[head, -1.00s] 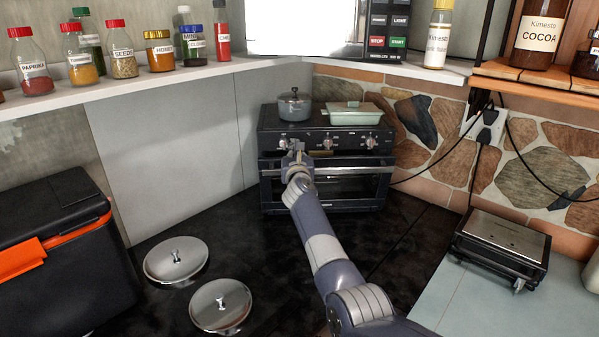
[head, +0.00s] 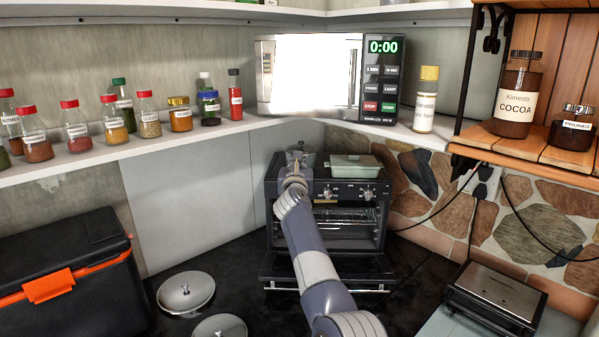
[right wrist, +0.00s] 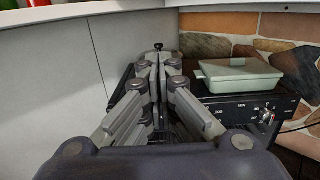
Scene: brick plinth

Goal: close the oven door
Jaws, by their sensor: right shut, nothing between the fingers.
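The oven (head: 375,225) stands in the corner on the dark counter. Its door (head: 340,272) is folded down open, low in front, and the racks inside show. My right gripper (head: 298,158) is shut and empty, in front of the upper left of the oven at the height of its top. My right arm covers part of the oven's left side and door. In the right wrist view the closed fingers (right wrist: 159,85) point toward the back, left of the oven's control panel (right wrist: 245,110). My left gripper is not in view.
A pale green lidded dish (head: 353,166) sits on the oven top. A microwave (head: 388,85) and spice jars stand on the shelf above. Two metal lids (head: 186,290) and a black cooler (head: 65,265) are at left, a grill (head: 497,293) at right.

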